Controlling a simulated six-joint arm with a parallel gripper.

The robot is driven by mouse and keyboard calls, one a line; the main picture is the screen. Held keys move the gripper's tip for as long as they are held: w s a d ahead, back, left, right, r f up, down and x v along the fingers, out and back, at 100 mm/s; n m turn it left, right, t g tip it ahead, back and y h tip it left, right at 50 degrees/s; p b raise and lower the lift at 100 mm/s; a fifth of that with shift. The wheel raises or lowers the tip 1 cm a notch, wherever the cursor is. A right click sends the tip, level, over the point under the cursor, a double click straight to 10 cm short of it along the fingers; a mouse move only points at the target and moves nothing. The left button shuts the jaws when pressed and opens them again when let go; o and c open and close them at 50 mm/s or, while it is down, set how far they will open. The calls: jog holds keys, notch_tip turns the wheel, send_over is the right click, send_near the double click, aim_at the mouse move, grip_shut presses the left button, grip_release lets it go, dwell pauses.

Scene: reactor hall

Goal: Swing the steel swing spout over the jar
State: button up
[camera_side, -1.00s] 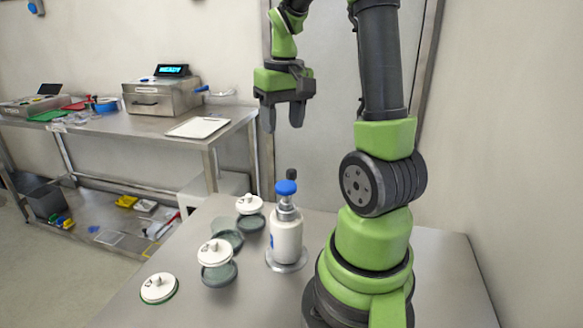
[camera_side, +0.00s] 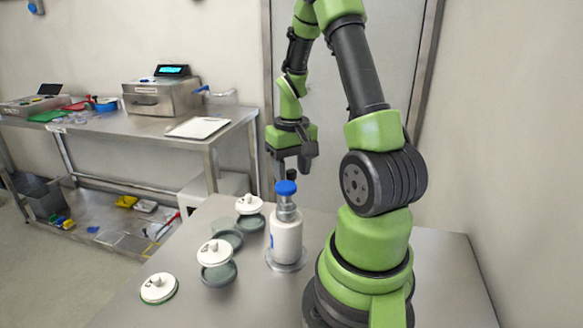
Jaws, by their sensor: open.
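A white bottle-like vessel (camera_side: 286,240) with a blue top (camera_side: 286,188) and a steel neck (camera_side: 287,209) stands on a round steel base on the bench. A small dark knob (camera_side: 291,176) shows just behind the blue top. I cannot make out the spout's arm clearly; it may be hidden behind the top. My gripper (camera_side: 291,168) is open, pointing down, above and behind the blue top, close to the knob.
A white disc-shaped piece with a green rim (camera_side: 159,289) lies at the bench's front left. The steel bench (camera_side: 400,262) is clear to the right of my base. A second table (camera_side: 150,122) with a steel box and a tray stands at the left back.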

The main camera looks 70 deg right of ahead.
grip_shut()
jog(key=shift+w, duration=0.1)
jog(key=w+a+n, duration=0.7)
jog(key=a+n, duration=0.2)
jog(key=n, duration=0.7)
jog(key=shift+w+a, duration=0.15)
jog(key=shift+w, duration=0.15)
dwell(0.4)
